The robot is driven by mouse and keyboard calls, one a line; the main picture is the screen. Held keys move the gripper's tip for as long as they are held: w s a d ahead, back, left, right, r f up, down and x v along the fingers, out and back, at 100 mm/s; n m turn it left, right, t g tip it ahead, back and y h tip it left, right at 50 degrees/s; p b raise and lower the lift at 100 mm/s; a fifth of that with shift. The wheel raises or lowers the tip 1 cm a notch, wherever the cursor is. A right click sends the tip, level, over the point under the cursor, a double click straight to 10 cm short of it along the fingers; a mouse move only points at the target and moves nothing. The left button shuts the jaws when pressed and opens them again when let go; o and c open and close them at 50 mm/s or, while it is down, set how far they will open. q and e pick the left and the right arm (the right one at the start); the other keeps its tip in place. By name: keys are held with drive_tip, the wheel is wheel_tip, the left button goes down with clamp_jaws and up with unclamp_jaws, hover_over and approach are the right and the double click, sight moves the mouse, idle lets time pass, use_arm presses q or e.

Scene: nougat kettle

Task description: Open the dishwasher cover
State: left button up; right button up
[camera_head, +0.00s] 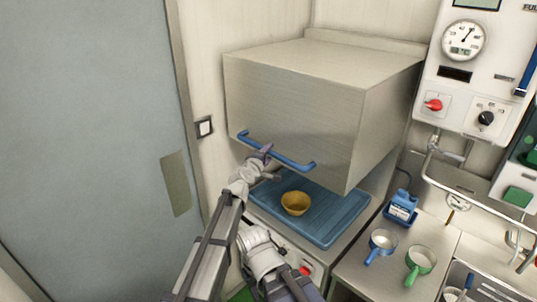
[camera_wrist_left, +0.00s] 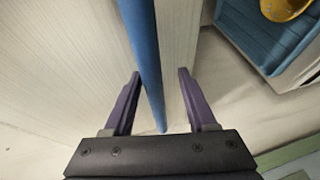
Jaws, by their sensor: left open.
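The dishwasher cover (camera_head: 295,105) is a large brushed-metal box in the middle of the head view, with a gap between its lower edge and the blue tray below. A blue bar handle (camera_head: 290,160) runs along its lower front. My left gripper (camera_head: 267,163) is at this handle, toward the bar's left part. In the left wrist view the open fingers of my left gripper (camera_wrist_left: 159,76) stand on either side of the blue handle (camera_wrist_left: 146,50), with space visible beside it. My right gripper is not seen.
Under the cover, a yellow bowl (camera_head: 295,204) sits on the blue tray (camera_head: 335,228). To the right, a blue bottle (camera_head: 402,205), a blue-handled pan (camera_head: 382,242) and a green-handled pan (camera_head: 421,260) stand on the counter. A grey door (camera_head: 90,120) is at left.

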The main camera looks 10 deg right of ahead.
use_arm(q)
drive_tip(key=p+v, duration=0.1)
drive_tip(key=v, duration=0.6)
drive_tip(key=shift+s, duration=0.25)
drive_tip(key=shift+a, duration=0.1)
drive_tip(key=s+a+f+m+g+y, duration=0.35)
drive_tip(key=s+a+f, duration=0.25)
drive_tip(key=s+a, duration=0.35)
drive_tip(key=s+a+f+m+g+y, duration=0.2)
drive_tip(key=s+a+f+m+g, duration=0.3)
drive_tip(key=s+a, duration=0.45)
drive_tip(key=s+a+f+m+g+y, duration=0.25)
drive_tip(key=s+a+f+g, duration=0.25)
drive_tip(key=s+a+f, duration=0.45)
drive_tip(key=s+d+f+m+y+b, duration=0.1)
drive_tip(key=s+d+f+m+b, duration=0.3)
drive_tip(key=d+f+b, duration=0.8)
drive_tip(key=s+f+b, duration=0.2)
drive_tip(key=b, duration=0.2)
drive_tip(key=shift+s+d+g, duration=0.25)
drive_tip(key=shift+d+g, duration=0.1)
drive_tip(key=shift+d, duration=0.05)
